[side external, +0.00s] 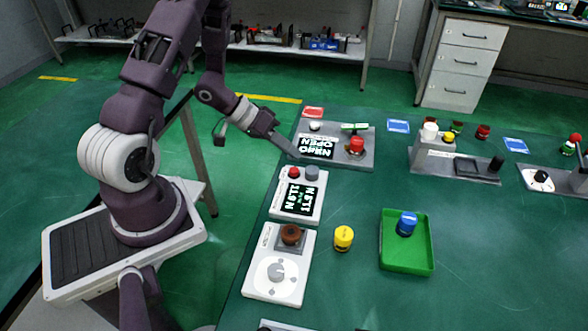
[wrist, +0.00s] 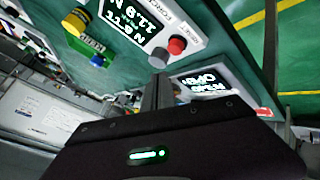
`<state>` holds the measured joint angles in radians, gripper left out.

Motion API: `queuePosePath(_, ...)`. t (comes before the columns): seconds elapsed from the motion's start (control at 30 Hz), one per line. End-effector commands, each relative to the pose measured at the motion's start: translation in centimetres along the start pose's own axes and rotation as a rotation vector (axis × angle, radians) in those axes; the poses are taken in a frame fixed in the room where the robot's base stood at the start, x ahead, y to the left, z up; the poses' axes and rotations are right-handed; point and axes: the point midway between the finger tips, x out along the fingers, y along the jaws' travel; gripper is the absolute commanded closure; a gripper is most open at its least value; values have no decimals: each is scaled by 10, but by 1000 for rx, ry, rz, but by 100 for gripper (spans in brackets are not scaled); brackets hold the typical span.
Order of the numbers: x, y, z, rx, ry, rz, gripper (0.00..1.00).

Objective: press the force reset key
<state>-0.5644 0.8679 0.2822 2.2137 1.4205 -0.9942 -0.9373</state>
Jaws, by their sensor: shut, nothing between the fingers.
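The force meter is a white box with a lit display (side external: 298,200), also seen upside down in the wrist view (wrist: 130,22). At its far end sit a red key (side external: 293,172) and a grey key (side external: 312,173). My gripper (side external: 294,154) is shut and empty, just beyond the two keys, beside the grey panel. Its fingers (wrist: 158,82) appear just below the grey key in the wrist view; contact is not visible.
The grey panel (side external: 358,163) with an "OPEN" display and red knob stands behind the meter. A white box with a brown knob (side external: 291,235) is in front. Bare table lies between.

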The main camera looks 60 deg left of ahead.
Motion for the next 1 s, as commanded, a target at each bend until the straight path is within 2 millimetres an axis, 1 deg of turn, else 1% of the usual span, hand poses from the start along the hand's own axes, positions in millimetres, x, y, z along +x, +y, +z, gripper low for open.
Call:
queuePosePath(0.1,10,-8,7,-3,-1,1,100)
queuePosePath(0.3,18,-13,13,-1,0,1,100)
queuePosePath(1.0,18,-13,13,-1,1,0,100)
